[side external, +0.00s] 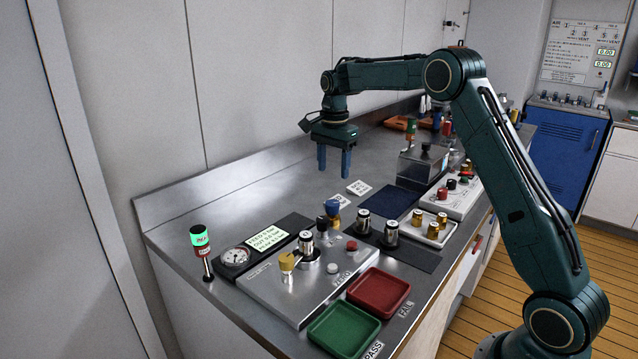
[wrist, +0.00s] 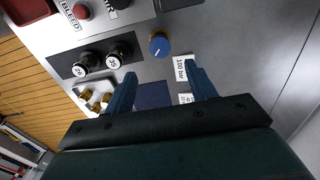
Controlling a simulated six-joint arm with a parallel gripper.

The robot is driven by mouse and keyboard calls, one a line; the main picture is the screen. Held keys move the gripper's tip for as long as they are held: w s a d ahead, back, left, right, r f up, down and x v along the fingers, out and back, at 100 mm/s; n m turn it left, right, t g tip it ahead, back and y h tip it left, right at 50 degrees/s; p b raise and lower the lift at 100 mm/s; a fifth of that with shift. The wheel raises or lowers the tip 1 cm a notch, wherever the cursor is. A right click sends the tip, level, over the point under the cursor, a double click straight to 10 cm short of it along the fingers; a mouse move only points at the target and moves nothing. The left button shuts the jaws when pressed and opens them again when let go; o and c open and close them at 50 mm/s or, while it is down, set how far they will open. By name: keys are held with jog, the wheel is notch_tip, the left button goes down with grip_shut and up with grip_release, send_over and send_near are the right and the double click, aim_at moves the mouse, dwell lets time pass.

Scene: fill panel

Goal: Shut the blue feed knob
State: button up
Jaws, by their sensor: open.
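The blue feed knob (side external: 332,207) stands at the back edge of the grey fill panel (side external: 262,285), on a brass-coloured body. In the wrist view the blue knob (wrist: 159,44) shows from above as a round cap with a pale pointer line.
Two dark cylinders (side external: 391,232) stand on a black mat beside the panel. A yellow-topped fitting (side external: 287,262) and a silver-topped one rise from the panel. Red (side external: 398,292) and green (side external: 327,337) trays lie in front. A green-lit beacon (side external: 200,238) stands left.

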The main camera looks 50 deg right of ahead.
aim_at(333, 203)
notch_tip(333, 203, down, 10)
jog(key=shift+f, duration=0.2)
dwell(0.3)
jog(key=shift+c, duration=0.5)
jog(key=c, duration=0.9)
